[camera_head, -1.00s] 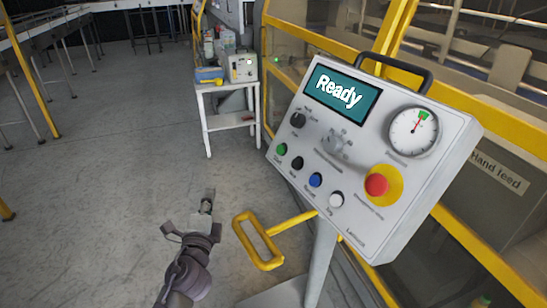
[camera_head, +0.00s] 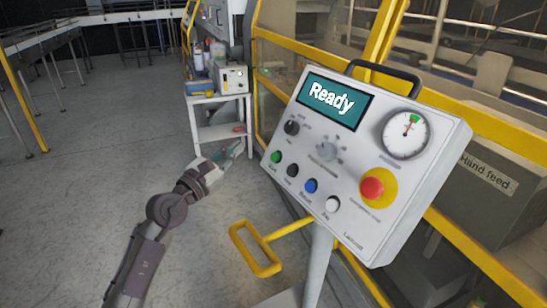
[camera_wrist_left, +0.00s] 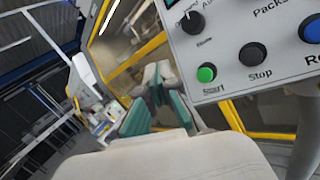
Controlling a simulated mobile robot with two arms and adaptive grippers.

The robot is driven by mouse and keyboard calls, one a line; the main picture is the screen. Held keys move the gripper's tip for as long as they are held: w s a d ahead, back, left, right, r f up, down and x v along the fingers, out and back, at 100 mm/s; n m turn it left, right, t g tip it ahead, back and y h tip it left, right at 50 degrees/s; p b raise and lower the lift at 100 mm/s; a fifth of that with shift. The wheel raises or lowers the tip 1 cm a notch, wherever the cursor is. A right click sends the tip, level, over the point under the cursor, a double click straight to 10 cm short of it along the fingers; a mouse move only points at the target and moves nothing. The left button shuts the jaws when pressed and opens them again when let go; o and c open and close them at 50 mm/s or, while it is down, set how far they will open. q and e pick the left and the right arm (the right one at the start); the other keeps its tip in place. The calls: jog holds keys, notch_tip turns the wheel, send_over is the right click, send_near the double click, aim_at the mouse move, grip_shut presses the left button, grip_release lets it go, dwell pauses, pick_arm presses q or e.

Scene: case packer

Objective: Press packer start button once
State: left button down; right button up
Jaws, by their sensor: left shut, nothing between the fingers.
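The grey control panel (camera_head: 340,215) stands tilted on a post, with its screen (camera_head: 333,98) reading "Ready". The green start button (camera_head: 276,157) is at the left end of its lower row; it also shows in the left wrist view, labelled "Start" (camera_wrist_left: 207,73). A black stop button (camera_head: 292,170) sits beside it. My left gripper (camera_head: 236,150) is shut and empty, left of the start button and apart from it. In the left wrist view its teal-padded fingers (camera_wrist_left: 158,92) are left of and below the panel's edge. My right gripper is not in view.
A blue button (camera_head: 311,186), a white button (camera_head: 332,204) and a red emergency stop (camera_head: 372,187) share the panel. A yellow handle (camera_head: 258,254) sticks out below. A small white table (camera_head: 197,118) stands behind. The floor at left is clear.

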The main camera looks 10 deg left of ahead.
aim_at(275, 157)
pick_arm(q)
jog(key=shift+w+d+f+b, duration=1.05)
jog(key=shift+w+d+f, duration=0.05)
jog(key=shift+w+d, duration=0.3)
jog(key=shift+w+d+f+b, duration=1)
jog(key=shift+w+d+f, duration=0.1)
jog(key=shift+w+d, duration=0.25)
jog(key=shift+w+d+f, duration=0.2)
jog(key=shift+w+d, duration=0.05)
